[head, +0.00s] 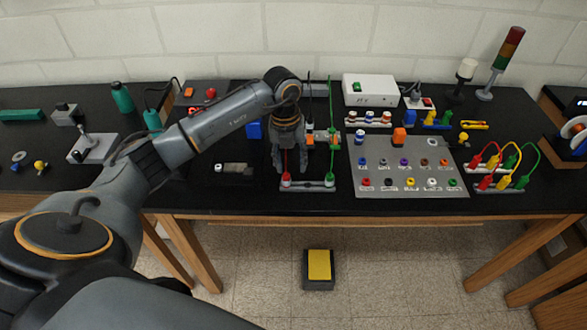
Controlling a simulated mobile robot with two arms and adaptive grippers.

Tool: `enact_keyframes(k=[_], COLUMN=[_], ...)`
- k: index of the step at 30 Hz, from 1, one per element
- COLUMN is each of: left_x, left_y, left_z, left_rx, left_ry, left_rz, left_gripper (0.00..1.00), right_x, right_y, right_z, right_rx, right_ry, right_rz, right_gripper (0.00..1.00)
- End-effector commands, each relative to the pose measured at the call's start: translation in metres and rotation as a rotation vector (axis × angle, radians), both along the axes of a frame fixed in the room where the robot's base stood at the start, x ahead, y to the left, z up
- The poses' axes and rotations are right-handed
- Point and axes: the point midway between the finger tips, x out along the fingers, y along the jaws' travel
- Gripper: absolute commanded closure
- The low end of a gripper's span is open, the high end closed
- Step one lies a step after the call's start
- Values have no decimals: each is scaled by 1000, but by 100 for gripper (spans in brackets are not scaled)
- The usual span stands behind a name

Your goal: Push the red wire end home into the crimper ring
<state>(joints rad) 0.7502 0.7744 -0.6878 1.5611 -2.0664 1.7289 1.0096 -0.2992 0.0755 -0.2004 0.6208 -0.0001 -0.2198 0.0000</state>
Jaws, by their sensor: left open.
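My left gripper (290,168) is open and points down over the near left part of a small upright frame on the bench. A thin red wire (285,162) rises from a red-and-white holder (286,180) at the frame's left foot, right by the fingers. I cannot tell whether the fingers touch it. The crimper ring cannot be picked out with certainty at this size, and the fingers cover part of the frame. My right gripper is not in view.
A grey panel (375,180) with several coloured connectors lies right of the frame. Red, yellow and green cables (505,165) arch farther right. A lever device (93,147) stands at left. A yellow-topped pedal (319,265) is on the floor. The bench front between is mostly clear.

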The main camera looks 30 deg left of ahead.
Motion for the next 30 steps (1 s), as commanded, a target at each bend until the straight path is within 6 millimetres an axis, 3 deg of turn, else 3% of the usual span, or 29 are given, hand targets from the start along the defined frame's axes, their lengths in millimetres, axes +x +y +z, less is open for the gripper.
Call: enact_keyframes(k=[5, 17, 23, 30], left_x=[-1, -1, -1, -1], left_y=[19, 19, 19, 19], left_z=[12, 11, 1, -30], left_rx=[77, 80, 79, 79], left_ry=[5, 6, 6, 7], left_rz=[25, 27, 26, 27], left_gripper=[56, 56, 56, 56], right_x=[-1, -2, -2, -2], right_y=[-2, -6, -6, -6], right_z=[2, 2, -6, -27], right_rx=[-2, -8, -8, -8], right_ry=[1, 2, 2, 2], right_rz=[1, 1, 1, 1], right_gripper=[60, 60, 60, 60])
